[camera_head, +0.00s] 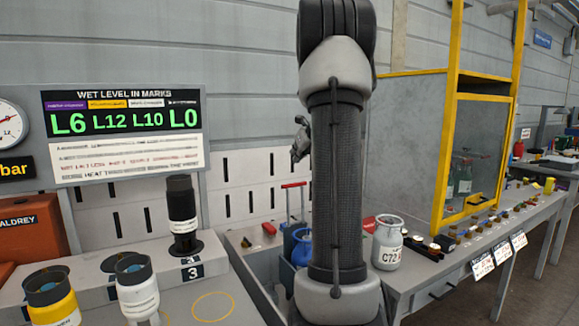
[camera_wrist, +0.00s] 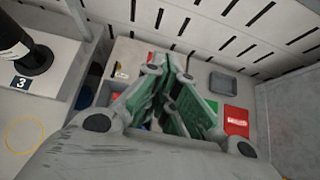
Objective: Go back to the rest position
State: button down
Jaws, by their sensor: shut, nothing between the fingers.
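My gripper (camera_wrist: 168,60) is in the middle of the wrist view, its fingers closed together and empty, above the area between the two work tables. In the head view only a small dark part of my gripper (camera_head: 301,140) shows beside my upright arm, which hides much of it. A black cylinder with a white label (camera_head: 182,215) stands upright on the left table, by a marker reading 3. It also shows at the left edge of the wrist view (camera_wrist: 38,58). My gripper is to the right of it and apart from it.
A yellow-and-white cylinder (camera_head: 52,297) and a white cylinder with a dark top (camera_head: 137,288) stand front left. A wet-level display (camera_head: 122,122) hangs behind. A blue bottle (camera_head: 301,247) and a white canister (camera_head: 387,243) are near my arm. A yellow-framed enclosure (camera_head: 447,130) stands right.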

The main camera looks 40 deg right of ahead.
jog(key=shift+r, duration=0.45)
dwell(0.3)
